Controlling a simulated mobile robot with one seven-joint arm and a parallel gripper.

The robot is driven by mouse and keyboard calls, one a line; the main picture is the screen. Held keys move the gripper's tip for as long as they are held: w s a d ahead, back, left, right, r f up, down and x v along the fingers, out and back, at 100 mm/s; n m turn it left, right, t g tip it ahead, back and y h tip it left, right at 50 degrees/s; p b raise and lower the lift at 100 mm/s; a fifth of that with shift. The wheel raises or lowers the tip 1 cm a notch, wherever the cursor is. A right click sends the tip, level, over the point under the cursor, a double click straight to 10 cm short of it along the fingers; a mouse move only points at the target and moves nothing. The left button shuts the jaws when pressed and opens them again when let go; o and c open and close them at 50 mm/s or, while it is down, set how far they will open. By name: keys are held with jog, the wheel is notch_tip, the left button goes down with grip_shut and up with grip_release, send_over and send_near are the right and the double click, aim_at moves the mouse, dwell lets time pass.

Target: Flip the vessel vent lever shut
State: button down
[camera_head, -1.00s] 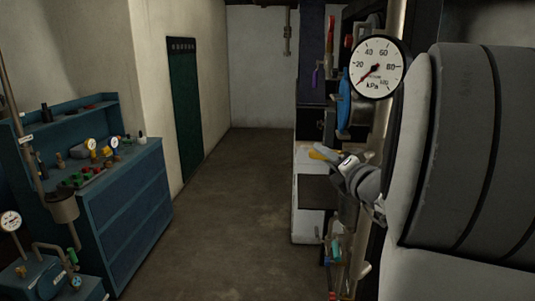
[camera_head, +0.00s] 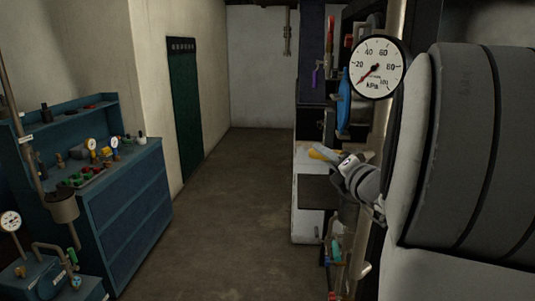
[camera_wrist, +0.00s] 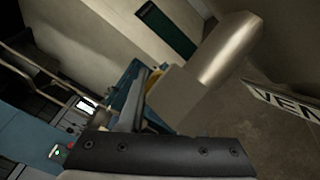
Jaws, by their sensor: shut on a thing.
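In the wrist view a pale metal cylinder with a squarish block (camera_wrist: 215,62) stands large and close, tilted, and appears to be part of the vent lever. A plate lettered "VEN" (camera_wrist: 292,106) lies to its right, cut off by the frame edge. My gripper (camera_wrist: 140,98) shows as a grey finger above a dark bolted bar, against the block's left side. It is shut on the lever; the exact contact is partly hidden. In the head view my gripper (camera_head: 346,163) is small, at the rig right of centre, and the lever cannot be made out.
A round kPa gauge (camera_head: 377,67) stands above my gripper, its needle low. A blue workbench (camera_head: 125,195) with fittings stands at left. The floor (camera_head: 235,215) between is clear.

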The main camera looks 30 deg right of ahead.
jog(key=shift+t+b, duration=0.3)
jog(key=shift+b, duration=0.45)
jog(key=shift+w+r+m+t+b, duration=0.1)
jog(key=shift+r+m+t+b, duration=0.35)
jog(key=shift+b, duration=0.65)
jog(key=shift+r+t+b, duration=0.55)
jog(key=shift+r+b, duration=0.15)
jog(key=c, duration=0.6)
grip_release()
jog(key=shift+f, duration=0.1)
